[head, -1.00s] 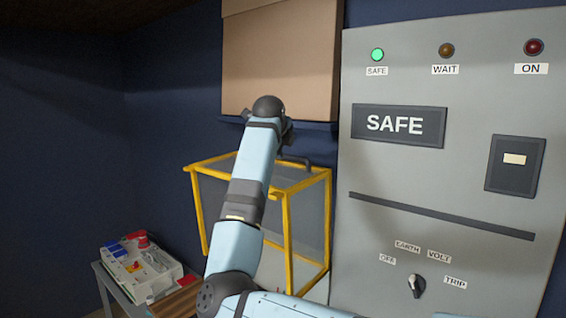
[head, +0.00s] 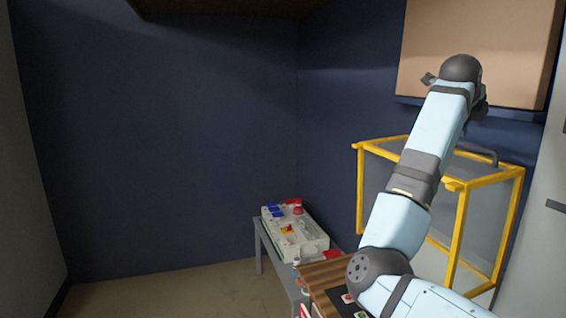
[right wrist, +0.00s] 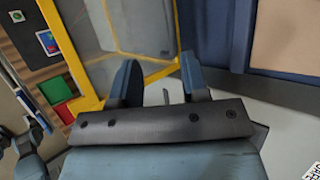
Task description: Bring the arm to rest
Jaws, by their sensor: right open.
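My right arm (head: 405,215) rises from the lower right of the head view, bent at a dark elbow joint. The yellow frame and clear panel lie beyond the fingertips.
The yellow-framed box (head: 460,235) stands behind my arm. A cardboard box (head: 480,45) sits on a blue shelf (head: 525,114). A white case with red and blue parts (head: 292,240) rests on a grey table (head: 262,235). Open floor (head: 170,295) lies at left.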

